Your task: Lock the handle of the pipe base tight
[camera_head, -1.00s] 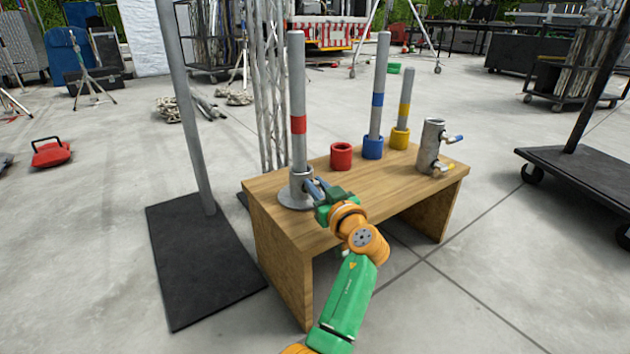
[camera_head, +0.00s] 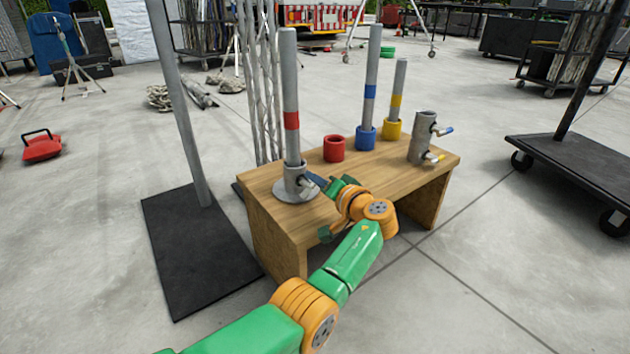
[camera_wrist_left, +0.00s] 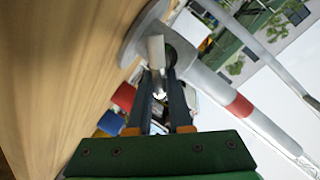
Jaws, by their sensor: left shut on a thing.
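The pipe base (camera_head: 297,194) is a grey round flange with a short collar on the left end of the wooden table. An upright grey pipe with a red band (camera_head: 291,121) stands in it. Its small handle (camera_head: 308,187) sticks out of the collar towards my left gripper (camera_head: 319,189). In the left wrist view the pale metal handle (camera_wrist_left: 156,50) lies at the tips of the dark fingers of my left gripper (camera_wrist_left: 160,80), which is shut on it. The exact contact is partly hidden. My right gripper is out of view.
The wooden table (camera_head: 377,179) also holds a red ring (camera_head: 334,148), blue and yellow sockets with pipes, and a grey clamp tube (camera_head: 422,138) at the right. A grey post on a black plate (camera_head: 200,250) stands close to the table's left.

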